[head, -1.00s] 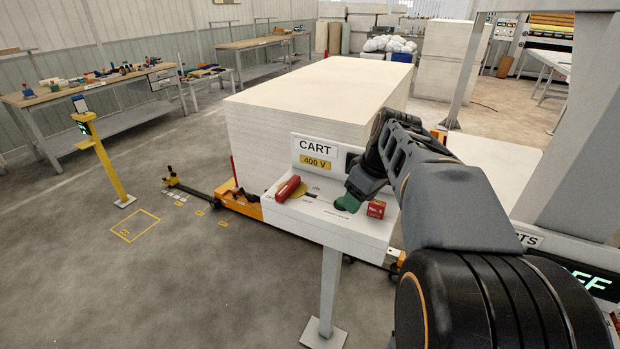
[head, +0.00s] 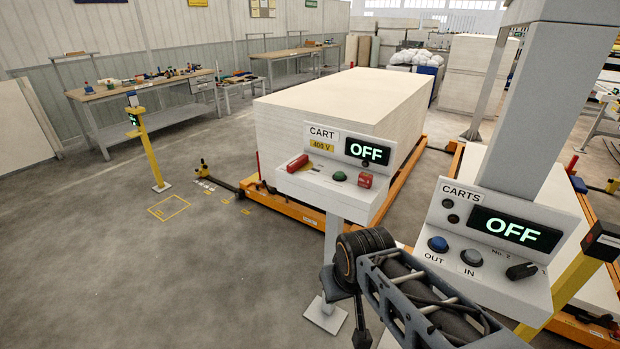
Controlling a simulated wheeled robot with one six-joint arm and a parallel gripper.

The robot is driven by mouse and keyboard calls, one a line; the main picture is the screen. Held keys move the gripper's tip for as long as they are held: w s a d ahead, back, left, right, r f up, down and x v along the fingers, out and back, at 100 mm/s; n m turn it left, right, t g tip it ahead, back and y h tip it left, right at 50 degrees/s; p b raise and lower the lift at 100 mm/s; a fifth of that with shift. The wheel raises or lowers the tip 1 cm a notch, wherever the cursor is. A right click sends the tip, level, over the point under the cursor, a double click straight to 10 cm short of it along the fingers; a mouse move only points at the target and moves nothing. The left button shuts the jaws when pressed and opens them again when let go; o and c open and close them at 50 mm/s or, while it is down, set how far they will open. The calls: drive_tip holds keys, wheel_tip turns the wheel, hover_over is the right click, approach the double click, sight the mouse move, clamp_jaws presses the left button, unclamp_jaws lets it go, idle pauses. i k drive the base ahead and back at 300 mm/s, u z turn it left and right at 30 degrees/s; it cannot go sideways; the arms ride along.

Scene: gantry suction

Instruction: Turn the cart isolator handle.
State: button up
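The cart panel (head: 331,205) is a pale box on a post, marked CART and 400 V. A red handle (head: 297,163) lies on the left of its sloping top, at an angle. The panel's display (head: 367,152) reads OFF. My arm comes in from the bottom right. My gripper (head: 358,312) is a dark shape low in front of the panel's post, below and apart from the handle. Its fingertips do not show clearly.
A second panel marked CARTS (head: 455,262), also reading OFF, stands close on the right with a blue button (head: 437,244) and a black knob (head: 521,271). A large pale stack (head: 340,105) on an orange cart (head: 285,207) stands behind. The floor at left is open.

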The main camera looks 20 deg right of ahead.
sight(293, 165)
drive_tip(key=z, duration=0.7)
drive_tip(key=k, duration=0.2)
drive_tip(key=u, duration=1.6)
drive_tip(key=i, duration=1.5)
drive_tip(key=z, duration=0.8)
